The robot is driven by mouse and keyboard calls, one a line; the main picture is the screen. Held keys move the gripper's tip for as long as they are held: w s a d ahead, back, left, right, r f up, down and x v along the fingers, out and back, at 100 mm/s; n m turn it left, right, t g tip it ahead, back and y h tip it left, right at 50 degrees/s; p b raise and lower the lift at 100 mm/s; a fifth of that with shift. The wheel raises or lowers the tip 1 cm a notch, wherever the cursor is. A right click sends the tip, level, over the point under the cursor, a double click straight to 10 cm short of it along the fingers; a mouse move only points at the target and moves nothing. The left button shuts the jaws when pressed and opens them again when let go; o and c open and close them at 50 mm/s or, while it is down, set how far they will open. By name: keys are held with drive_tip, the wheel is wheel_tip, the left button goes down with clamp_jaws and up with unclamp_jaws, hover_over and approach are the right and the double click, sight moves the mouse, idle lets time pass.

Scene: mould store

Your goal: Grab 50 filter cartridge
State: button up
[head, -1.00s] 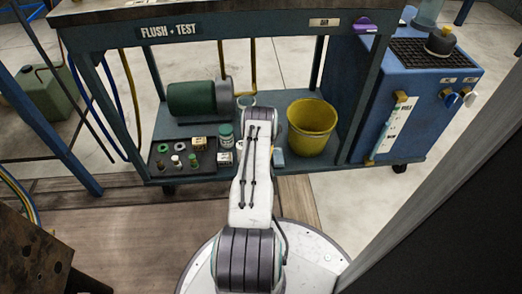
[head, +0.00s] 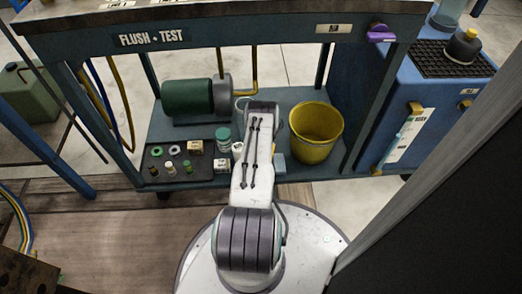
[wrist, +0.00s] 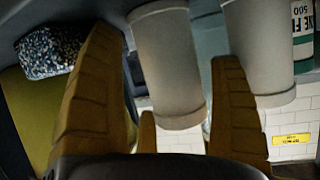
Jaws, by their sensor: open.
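In the wrist view, a plain pale grey cylinder (wrist: 168,65) stands between the two yellow-brown fingers of my gripper (wrist: 165,62), which are open around it. I cannot tell whether they touch it. A second, similar cylinder (wrist: 260,45) is just right of it, partly behind the right finger. No number shows on either, so I cannot tell which is the 50 filter cartridge. A container labelled 500 (wrist: 304,35) is cut off at the right edge. In the head view, my arm reaches over the cart's lower shelf and hides the gripper.
On the shelf (head: 258,168) are a yellow bucket (head: 316,132), a green motor (head: 189,97), a teal-lidded jar (head: 223,138) and a dark tray (head: 160,178) with small parts. The cart's tabletop (head: 240,18) overhangs them. A blue cabinet (head: 395,130) stands right, a dark panel (head: 450,220) nearer.

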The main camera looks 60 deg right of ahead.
drive_tip(key=shift+d, duration=0.15)
drive_tip(key=shift+w, duration=0.1)
drive_tip(key=c, duration=1.1)
